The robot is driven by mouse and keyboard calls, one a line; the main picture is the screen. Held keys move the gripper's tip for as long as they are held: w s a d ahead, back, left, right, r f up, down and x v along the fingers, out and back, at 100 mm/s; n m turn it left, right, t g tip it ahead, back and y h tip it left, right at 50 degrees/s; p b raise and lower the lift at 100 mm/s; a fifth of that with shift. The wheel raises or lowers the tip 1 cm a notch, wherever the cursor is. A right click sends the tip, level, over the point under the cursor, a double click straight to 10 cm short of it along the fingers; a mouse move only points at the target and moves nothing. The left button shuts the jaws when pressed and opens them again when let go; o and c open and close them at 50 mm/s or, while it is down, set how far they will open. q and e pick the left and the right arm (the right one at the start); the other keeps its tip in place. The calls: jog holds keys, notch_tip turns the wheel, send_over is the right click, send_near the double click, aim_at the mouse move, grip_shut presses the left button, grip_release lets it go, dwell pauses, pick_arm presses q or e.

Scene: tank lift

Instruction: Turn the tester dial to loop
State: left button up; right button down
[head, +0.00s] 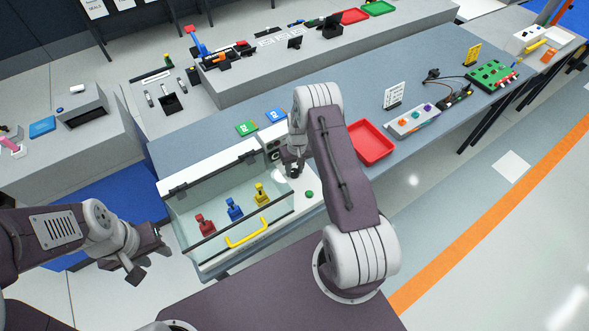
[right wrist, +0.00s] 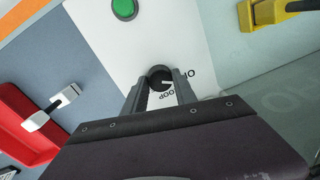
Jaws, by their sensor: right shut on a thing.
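The tester is the white panel beside the clear-lidded case. Its small dark dial (right wrist: 158,78) with a white mark sits between my right gripper's fingers in the right wrist view. My right gripper (right wrist: 160,90) is shut on the dial. Printed letters, among them LOOP (right wrist: 178,90), lie just beside it, partly hidden by a finger. The white mark points toward the lettering; its exact setting is hard to tell. In the head view my right gripper (head: 293,168) is over the panel and hides the dial. My left gripper (head: 147,262) is open and empty, left of the case.
A green button (head: 309,194) is on the panel near the dial. The clear case (head: 180,205) holds red, blue and yellow handled pieces and has a yellow handle (head: 246,233). A red tray (head: 369,145) lies right of my right arm.

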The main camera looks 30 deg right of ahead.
jog(key=shift+w, duration=0.1)
jog(key=shift+f+m+b, duration=0.1)
jog(key=shift+m+b, duration=0.75)
jog(key=shift+m, duration=0.15)
jog(key=m+b, duration=0.1)
jog(key=m, duration=0.1)
jog(key=shift+m, duration=0.4)
jog(key=m+b, duration=0.1)
jog(key=m, duration=0.2)
jog(key=shift+b, duration=0.35)
jog(key=shift+m+t+b, duration=0.4)
jog(key=shift+m, duration=1.7)
jog(key=c, duration=1)
grip_release()
jog(key=shift+d, duration=0.1)
